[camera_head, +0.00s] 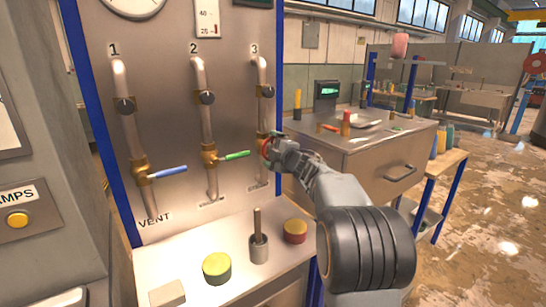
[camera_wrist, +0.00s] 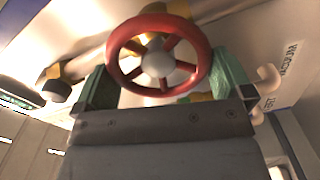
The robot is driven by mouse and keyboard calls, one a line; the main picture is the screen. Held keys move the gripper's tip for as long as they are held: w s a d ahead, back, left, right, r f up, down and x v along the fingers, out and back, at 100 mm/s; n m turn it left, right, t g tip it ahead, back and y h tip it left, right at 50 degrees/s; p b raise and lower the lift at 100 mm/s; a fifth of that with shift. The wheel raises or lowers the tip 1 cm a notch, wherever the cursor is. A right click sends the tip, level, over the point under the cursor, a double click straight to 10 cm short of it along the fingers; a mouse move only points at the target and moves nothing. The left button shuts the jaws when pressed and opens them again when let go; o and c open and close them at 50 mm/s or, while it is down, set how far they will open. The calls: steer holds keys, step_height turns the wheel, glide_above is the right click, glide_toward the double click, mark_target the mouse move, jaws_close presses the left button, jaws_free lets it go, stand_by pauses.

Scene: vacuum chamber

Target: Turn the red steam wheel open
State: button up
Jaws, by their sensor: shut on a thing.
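The red steam wheel (camera_wrist: 193,31) fills the upper middle of the wrist view, a red spoked rim around a pale hub. In the head view the red wheel (camera_head: 266,149) sits on pipe 3, mostly hidden behind my gripper. My gripper (camera_head: 273,150) is at the wheel. In the wrist view my gripper (camera_wrist: 162,92) has one green finger pad on the left and one on the right of the wheel, shut on its rim. How far the wheel is turned cannot be told.
Pipes 1 and 2 to the left carry a blue lever (camera_head: 168,173) and a green lever (camera_head: 235,155). Below the panel, a ledge holds a yellow-topped knob (camera_head: 217,267), an upright rod (camera_head: 258,228) and a red-topped knob (camera_head: 295,230). A steel workbench (camera_head: 370,157) stands to the right.

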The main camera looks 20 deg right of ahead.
steer(key=shift+w+d+f+n+b, duration=0.2)
steer(key=shift+n+b, duration=1.85)
steer(key=shift+n, duration=1.4)
steer(key=shift+s+d+f+n+b, duration=0.2)
steer(key=shift+n+b, duration=1.85)
steer(key=shift+n, duration=1.45)
steer(key=shift+w+d+f+n+b, duration=0.1)
steer(key=shift+f+n+b, duration=0.2)
steer(key=shift+n+b, duration=2.45)
steer(key=shift+n+p, duration=0.6)
steer(key=shift+n, duration=0.3)
steer(key=o, duration=0.5)
steer(key=shift+r, duration=0.1)
steer(key=s, duration=0.4)
steer(key=s+d+b, duration=0.1)
steer(key=s, duration=0.4)
steer(key=s+d, duration=0.1)
steer(key=s, duration=0.3)
steer(key=shift+s+d, duration=0.25)
steer(key=shift+s, duration=0.05)
